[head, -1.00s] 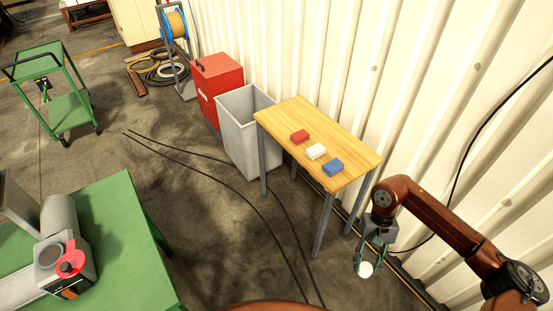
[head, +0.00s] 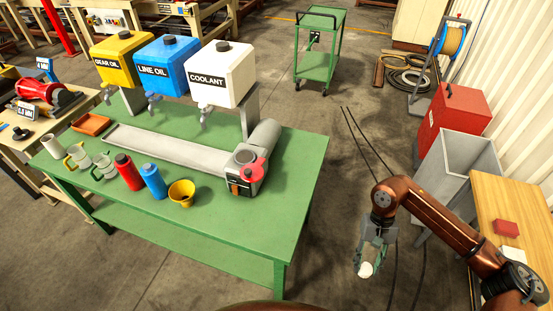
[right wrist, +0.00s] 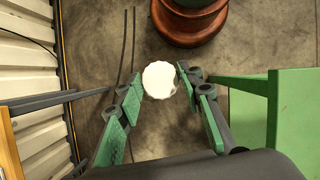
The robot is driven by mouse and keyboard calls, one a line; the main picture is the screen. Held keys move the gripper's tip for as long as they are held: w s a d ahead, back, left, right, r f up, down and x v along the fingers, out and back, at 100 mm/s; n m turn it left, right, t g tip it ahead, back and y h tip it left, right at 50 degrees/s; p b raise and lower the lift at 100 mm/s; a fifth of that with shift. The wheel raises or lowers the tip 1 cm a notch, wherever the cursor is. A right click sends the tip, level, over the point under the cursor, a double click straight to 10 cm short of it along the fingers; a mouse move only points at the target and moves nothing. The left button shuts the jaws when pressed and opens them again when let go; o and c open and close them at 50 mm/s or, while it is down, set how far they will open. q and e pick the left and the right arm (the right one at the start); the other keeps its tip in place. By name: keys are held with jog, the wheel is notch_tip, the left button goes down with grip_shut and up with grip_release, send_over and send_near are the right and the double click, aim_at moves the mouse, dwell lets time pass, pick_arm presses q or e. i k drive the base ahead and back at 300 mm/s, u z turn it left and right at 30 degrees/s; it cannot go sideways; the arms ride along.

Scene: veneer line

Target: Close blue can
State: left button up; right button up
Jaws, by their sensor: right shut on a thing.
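A blue can (head: 153,182) stands upright on the green table (head: 250,245), between a red can (head: 129,173) and a yellow funnel-like cup (head: 181,193). Its top is too small to tell whether it is open. My right gripper (head: 369,262) is shut on a white round cap with a scalloped rim (head: 366,269), held in the air over the floor, right of the green table. In the right wrist view the cap (right wrist: 159,80) sits between the fingertips. My left gripper is not in view.
Gear oil, line oil (head: 172,65) and coolant tanks stand at the table's back. A grey machine with a red part (head: 247,172) is at its right end. A grey bin (head: 455,170) and wooden table (head: 490,200) are at the right. Floor between is clear except for cables.

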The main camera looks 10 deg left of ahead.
aim_at(150, 174)
jog(key=u, duration=1.45)
jog(key=i, duration=0.45)
